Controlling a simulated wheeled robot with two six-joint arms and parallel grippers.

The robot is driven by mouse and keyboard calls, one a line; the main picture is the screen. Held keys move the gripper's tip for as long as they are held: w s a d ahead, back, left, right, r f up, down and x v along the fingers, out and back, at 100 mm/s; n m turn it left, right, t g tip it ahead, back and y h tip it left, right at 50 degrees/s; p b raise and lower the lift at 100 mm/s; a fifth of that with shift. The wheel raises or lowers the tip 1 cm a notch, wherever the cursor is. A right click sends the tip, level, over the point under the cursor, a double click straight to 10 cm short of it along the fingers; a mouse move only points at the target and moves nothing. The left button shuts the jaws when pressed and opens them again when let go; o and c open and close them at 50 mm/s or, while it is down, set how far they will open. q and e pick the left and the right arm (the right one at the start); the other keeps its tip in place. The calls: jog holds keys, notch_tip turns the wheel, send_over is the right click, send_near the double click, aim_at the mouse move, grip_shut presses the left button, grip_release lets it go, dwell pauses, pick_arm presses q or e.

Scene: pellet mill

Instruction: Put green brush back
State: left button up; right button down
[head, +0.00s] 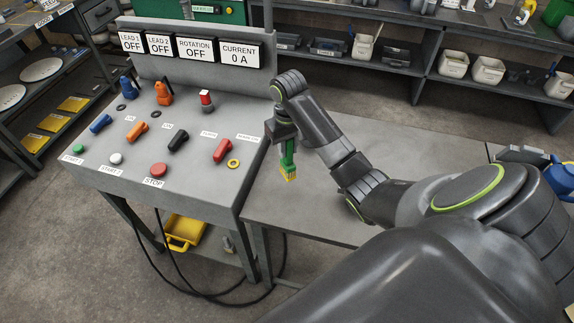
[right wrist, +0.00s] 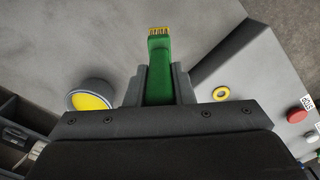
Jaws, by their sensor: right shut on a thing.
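The green brush (head: 288,160) has a green handle and yellowish bristles. My right gripper (head: 283,140) is shut on its handle and holds it with the bristles pointing down, over the left part of the grey table (head: 315,212) beside the control console. In the right wrist view the brush (right wrist: 158,65) sits between the two fingers of the right gripper (right wrist: 160,88), bristles outward. I cannot tell from the head view how high the bristles are above the table. My left gripper is not in view.
The control console (head: 130,180) with levers, buttons and display signs stands left of the brush. A yellow ring (head: 233,163) lies on its right edge. A yellow tray (head: 184,231) is underneath. In the right wrist view a round yellow-topped thing (right wrist: 90,97) stands left of the gripper.

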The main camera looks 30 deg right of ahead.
aim_at(287, 161)
jog(key=shift+w+f, duration=0.2)
jog(key=shift+f, duration=0.4)
notch_tip(287, 161, down, 2)
jog(key=shift+f+b, duration=0.1)
jog(key=shift+b, duration=0.35)
jog(key=shift+f+p, duration=0.3)
jog(key=shift+f, duration=0.9)
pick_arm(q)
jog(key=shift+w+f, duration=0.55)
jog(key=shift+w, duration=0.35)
pick_arm(e)
jog(key=shift+f, duration=0.2)
jog(key=c, duration=1.3)
grip_release()
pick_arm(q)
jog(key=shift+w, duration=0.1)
pick_arm(e)
jog(key=shift+o, duration=0.2)
